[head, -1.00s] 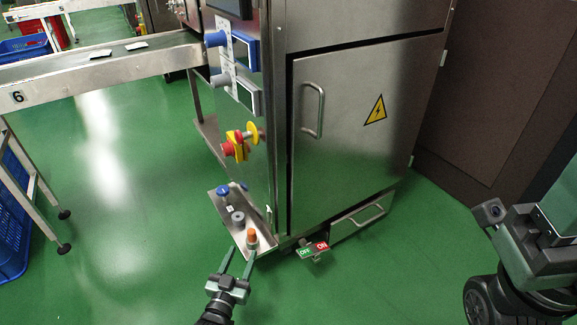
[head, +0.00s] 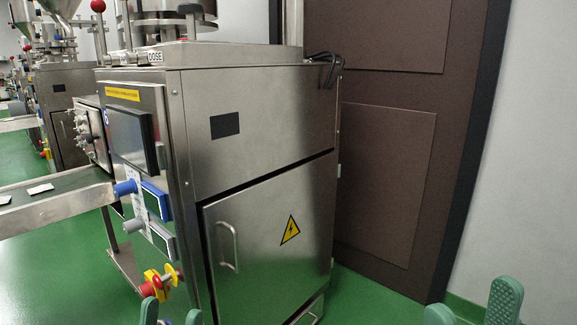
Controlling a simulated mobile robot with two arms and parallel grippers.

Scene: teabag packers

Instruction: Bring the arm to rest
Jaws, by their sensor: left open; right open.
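My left gripper (head: 171,314) shows at the bottom edge, left of centre, as two green fingertips spread apart. Nothing is between them. It appears in front of the lower part of the steel machine, below the red and yellow emergency stop (head: 159,283). My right gripper (head: 471,308) shows at the bottom right as two green fingers spread wide, with nothing between them. It appears in front of the floor and wall foot, right of the machine. The arms behind both grippers are out of view.
The steel packing machine (head: 262,170) fills the middle, with a handled door and a blue knob (head: 125,188) on its left side. A conveyor (head: 60,207) comes in from the left. A brown panel (head: 385,180) and pale wall stand at right.

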